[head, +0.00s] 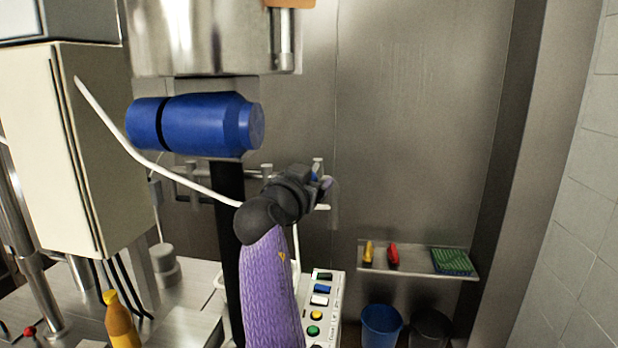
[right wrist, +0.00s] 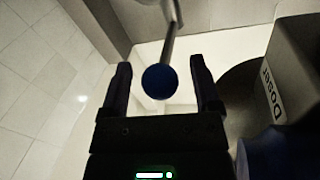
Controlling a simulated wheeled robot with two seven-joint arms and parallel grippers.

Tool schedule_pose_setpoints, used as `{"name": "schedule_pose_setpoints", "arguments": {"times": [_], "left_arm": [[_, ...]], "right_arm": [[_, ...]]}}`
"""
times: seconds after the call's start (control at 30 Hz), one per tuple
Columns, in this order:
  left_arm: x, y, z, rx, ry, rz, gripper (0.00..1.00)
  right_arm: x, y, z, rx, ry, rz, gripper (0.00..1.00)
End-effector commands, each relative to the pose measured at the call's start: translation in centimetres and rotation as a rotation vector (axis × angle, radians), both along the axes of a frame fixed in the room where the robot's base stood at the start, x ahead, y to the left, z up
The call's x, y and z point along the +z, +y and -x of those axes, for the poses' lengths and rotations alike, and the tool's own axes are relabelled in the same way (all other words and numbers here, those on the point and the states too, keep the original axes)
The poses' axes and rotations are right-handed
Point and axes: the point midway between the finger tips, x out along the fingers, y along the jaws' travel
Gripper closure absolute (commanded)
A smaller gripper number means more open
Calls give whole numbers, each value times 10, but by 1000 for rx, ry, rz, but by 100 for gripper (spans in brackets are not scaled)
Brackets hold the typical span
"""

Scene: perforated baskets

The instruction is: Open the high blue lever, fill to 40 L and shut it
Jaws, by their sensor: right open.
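The blue lever's round knob (right wrist: 160,82) shows in the right wrist view at the end of a thin metal rod. It lies between the two finger tips of my open right gripper (right wrist: 161,90), with a gap on both sides. In the head view my right gripper (head: 322,184) is beside the pipework below the steel tank, and a small bit of blue (head: 315,176) shows at its fingers. The rest of the lever is mostly hidden by the gripper. No litre reading is legible. My left gripper is out of view.
A blue cylinder (head: 205,125) hangs under the steel tank (head: 200,40). A wall shelf (head: 415,268) holds yellow, red and green items, with a blue bucket (head: 381,326) below. An orange bottle (head: 120,320) stands at lower left.

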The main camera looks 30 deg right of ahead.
Motion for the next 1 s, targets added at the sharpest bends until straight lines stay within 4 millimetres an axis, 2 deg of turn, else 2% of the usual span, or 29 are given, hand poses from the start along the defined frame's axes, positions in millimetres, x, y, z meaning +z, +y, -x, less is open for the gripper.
{"name": "schedule_pose_setpoints", "arguments": {"times": [0.03,0.07,0.4,1.0], "left_arm": [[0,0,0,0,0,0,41],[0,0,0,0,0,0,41],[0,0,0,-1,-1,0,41],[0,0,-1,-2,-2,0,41]], "right_arm": [[0,0,0,0,0,0,24],[0,0,0,0,0,0,30],[0,1,0,1,1,1,100],[0,1,0,1,1,1,100]]}}
